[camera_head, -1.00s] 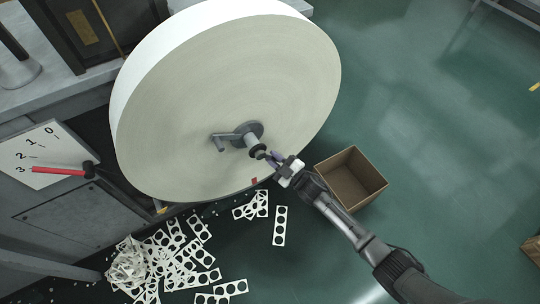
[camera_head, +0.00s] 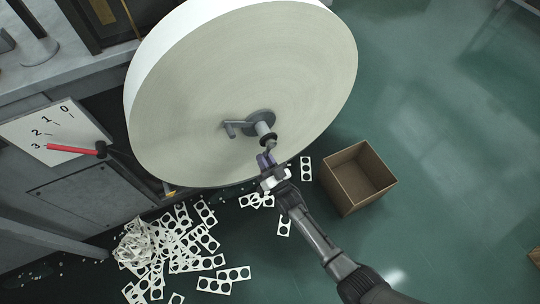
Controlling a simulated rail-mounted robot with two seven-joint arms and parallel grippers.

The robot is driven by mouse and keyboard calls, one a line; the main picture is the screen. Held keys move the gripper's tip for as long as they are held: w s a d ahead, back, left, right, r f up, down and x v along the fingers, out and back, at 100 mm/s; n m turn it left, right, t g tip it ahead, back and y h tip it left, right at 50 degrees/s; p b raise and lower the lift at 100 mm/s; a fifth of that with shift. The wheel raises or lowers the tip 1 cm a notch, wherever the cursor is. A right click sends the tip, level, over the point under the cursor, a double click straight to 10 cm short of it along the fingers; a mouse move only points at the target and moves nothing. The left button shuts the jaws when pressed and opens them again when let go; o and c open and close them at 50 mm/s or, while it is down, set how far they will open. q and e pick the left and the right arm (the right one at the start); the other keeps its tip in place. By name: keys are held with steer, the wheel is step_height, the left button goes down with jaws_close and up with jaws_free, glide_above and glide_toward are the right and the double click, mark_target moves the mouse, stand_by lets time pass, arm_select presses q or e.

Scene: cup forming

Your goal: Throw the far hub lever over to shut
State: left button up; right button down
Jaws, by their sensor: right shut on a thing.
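A big pale paper reel (camera_head: 300,70) stands tilted in view with a grey hub (camera_head: 260,122) at its centre. A shaft with a dark collar (camera_head: 268,140) sticks out of the hub toward me. A small grey lever (camera_head: 271,149) hangs down from the shaft's end. My right gripper (camera_head: 266,160), with purplish fingers, is shut on this lever just below the collar; the fingers partly hide it. A grey crank-like arm (camera_head: 235,128) sticks out left from the hub. My left gripper is not in view.
An open cardboard box (camera_head: 357,178) stands on the green floor at right. Punched white strips (camera_head: 185,240) lie heaped below the reel. A red handle (camera_head: 75,149) lies across a plate marked 0 to 3 (camera_head: 52,130) at left.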

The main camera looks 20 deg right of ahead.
steer(key=shift+s+a+r+m+h+p, duration=0.15)
steer(key=shift+a+m+h, duration=0.15)
steer(key=shift+m, duration=0.4)
steer(key=shift+w+a+r+m+h+p, duration=0.1)
steer(key=shift+a+m+h, duration=0.25)
steer(key=shift+m, duration=0.35)
steer(key=shift+s+a+r+m+h+p, duration=0.15)
steer(key=shift+a+m+h, duration=0.15)
steer(key=shift+m, duration=0.4)
steer(key=shift+w+t, duration=0.1)
steer(key=shift+t, duration=0.2)
steer(key=c, duration=1.1)
jaws_free()
steer(key=shift+a, duration=0.1)
steer(key=p+v, duration=0.3)
steer(key=v, duration=1.1)
